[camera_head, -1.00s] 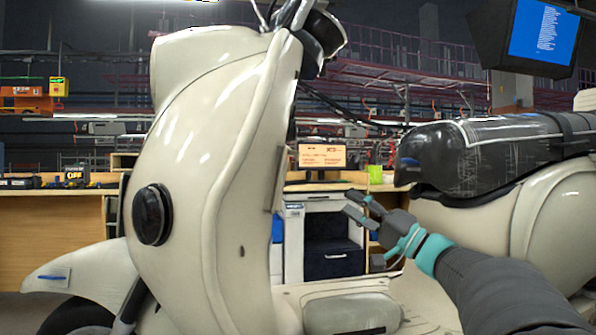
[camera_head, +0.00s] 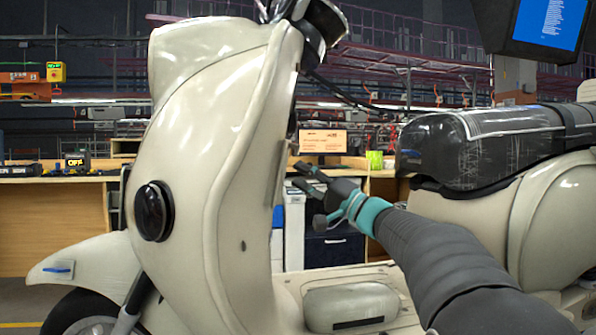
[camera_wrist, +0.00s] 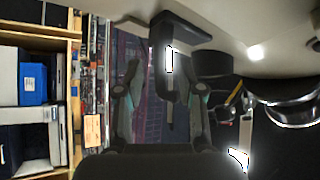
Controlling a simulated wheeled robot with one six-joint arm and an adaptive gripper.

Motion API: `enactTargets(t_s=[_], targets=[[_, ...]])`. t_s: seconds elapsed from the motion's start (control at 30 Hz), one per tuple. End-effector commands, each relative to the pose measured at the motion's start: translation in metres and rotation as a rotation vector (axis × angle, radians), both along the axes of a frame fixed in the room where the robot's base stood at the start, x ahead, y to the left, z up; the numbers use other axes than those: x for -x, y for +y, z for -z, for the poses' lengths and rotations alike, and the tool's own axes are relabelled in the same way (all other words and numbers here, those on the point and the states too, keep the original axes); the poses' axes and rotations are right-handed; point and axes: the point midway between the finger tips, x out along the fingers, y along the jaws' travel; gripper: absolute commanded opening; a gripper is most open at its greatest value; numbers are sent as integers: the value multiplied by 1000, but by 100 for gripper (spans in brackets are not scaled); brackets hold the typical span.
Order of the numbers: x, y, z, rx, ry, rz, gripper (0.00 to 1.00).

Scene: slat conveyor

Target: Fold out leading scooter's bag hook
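The cream scooter (camera_head: 205,150) stands side-on in the head view, its front shield at left and dark seat at right. My gripper (camera_head: 305,177) is just behind the shield's inner face. In the wrist view, the fingers of my gripper (camera_wrist: 163,90) are spread apart. A dark, narrow piece, apparently the bag hook (camera_wrist: 168,70), hangs from the cream panel and appears between the fingers. No finger clearly touches it, and its depth relative to the fingertips is hard to tell. The hook cannot be made out in the head view.
The black seat (camera_head: 480,140) is above and right of my arm. The footboard (camera_head: 390,285) lies below my gripper. Handlebar parts (camera_head: 322,22) are above. A wooden shelf (camera_wrist: 75,60) and a cabinet stand behind the scooter. Open space lies between shield and seat.

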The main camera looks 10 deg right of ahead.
Motion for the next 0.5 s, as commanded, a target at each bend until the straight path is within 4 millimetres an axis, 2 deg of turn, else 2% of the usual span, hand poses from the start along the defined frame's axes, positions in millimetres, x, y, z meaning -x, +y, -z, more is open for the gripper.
enactTargets(t_s=[0.2, 0.47, 0.5], targets=[[-10, 10, -6, 0, 0, 0, 38], [-10, 10, -6, 1, 1, 0, 38], [-10, 11, -6, 0, 0, 0, 35]])
